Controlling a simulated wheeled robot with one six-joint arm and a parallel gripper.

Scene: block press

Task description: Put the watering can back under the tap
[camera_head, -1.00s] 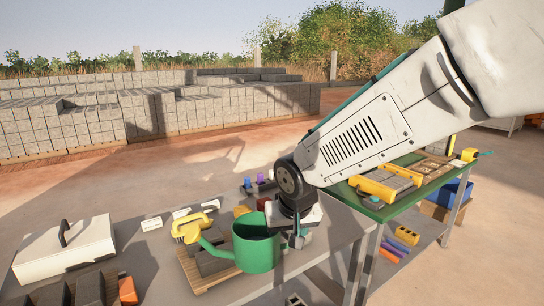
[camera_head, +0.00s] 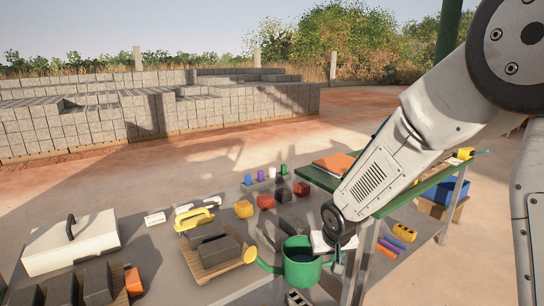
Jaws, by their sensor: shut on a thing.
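The green watering can (camera_head: 302,270) hangs at the front edge of the grey table, at the lower middle of the view. Its spout points left and ends in a round yellow rose (camera_head: 249,256) beside the pallet of dark blocks. My gripper (camera_head: 338,260) is at the can's right side, shut on it. The fingers are small and partly hidden, so the exact grip point is unclear. The can looks about upright. I cannot make out a tap in this view.
A white lidded box (camera_head: 70,245) stands farther left. A green-topped table (camera_head: 405,205) is at right behind my arm. Coloured small parts sit along the table's back edge.

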